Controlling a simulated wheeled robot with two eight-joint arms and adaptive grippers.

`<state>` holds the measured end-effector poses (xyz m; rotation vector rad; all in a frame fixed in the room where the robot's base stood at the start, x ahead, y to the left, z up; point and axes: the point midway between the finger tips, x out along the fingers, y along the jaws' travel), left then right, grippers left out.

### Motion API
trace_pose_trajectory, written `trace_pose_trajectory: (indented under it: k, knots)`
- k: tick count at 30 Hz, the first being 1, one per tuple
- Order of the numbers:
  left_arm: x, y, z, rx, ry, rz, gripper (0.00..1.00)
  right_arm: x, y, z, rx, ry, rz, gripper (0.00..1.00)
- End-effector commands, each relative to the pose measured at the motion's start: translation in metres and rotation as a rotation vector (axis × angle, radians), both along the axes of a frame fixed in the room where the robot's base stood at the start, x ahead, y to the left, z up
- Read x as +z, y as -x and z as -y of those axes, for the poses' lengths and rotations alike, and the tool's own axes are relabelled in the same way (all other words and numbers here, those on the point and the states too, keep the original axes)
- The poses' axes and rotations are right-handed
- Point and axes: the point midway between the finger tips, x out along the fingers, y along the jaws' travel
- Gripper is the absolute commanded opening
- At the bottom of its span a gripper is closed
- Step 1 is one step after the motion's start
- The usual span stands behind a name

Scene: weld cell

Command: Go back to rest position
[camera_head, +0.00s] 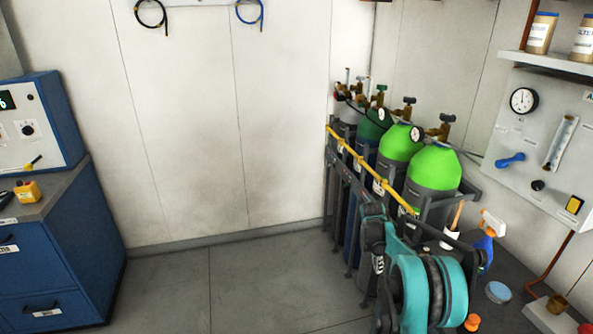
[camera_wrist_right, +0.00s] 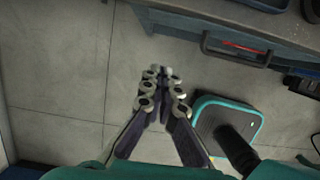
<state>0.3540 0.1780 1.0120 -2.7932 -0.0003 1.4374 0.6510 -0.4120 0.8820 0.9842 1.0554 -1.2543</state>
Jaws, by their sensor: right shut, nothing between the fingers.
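My right arm comes in at the lower right of the head view, in front of the gas cylinders and the bench edge. My right gripper shows clearly in the right wrist view (camera_wrist_right: 163,80), its fingertips together with nothing between them. It hangs over bare grey floor there. In the head view the gripper is partly hidden among the dark arm parts and the rack. My left arm and gripper are not in view.
Gas cylinders (camera_head: 433,168) with green tops stand in a rack with a yellow bar (camera_head: 370,170). A spray bottle (camera_head: 487,240) and blue-lidded tub (camera_head: 498,292) are on the right bench. A blue cabinet (camera_head: 60,262) stands left. The middle floor (camera_head: 215,285) is clear.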

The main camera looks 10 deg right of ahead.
Motion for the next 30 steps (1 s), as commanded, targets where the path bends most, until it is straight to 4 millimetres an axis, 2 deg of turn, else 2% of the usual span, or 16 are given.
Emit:
trace_pose_trajectory:
  k: [4,8,12,18,24,30]
  knots:
    - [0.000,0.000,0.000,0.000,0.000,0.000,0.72,0.024,0.008,-0.016,-0.067,-0.007,0.050,0.00]
    - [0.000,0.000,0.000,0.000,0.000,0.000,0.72,0.067,0.029,-0.047,-0.216,-0.033,0.152,0.00]
    - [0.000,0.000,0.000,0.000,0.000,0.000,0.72,0.110,0.063,-0.085,-0.414,-0.088,0.279,0.00]
    - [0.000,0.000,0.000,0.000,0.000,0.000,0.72,0.150,0.124,-0.135,-0.702,-0.203,0.437,0.00]
    - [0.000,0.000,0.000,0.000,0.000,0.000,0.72,0.163,0.192,-0.179,-0.995,-0.359,0.559,0.00]
    - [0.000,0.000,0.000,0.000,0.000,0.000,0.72,0.153,0.254,-0.212,-1.280,-0.538,0.632,0.00]
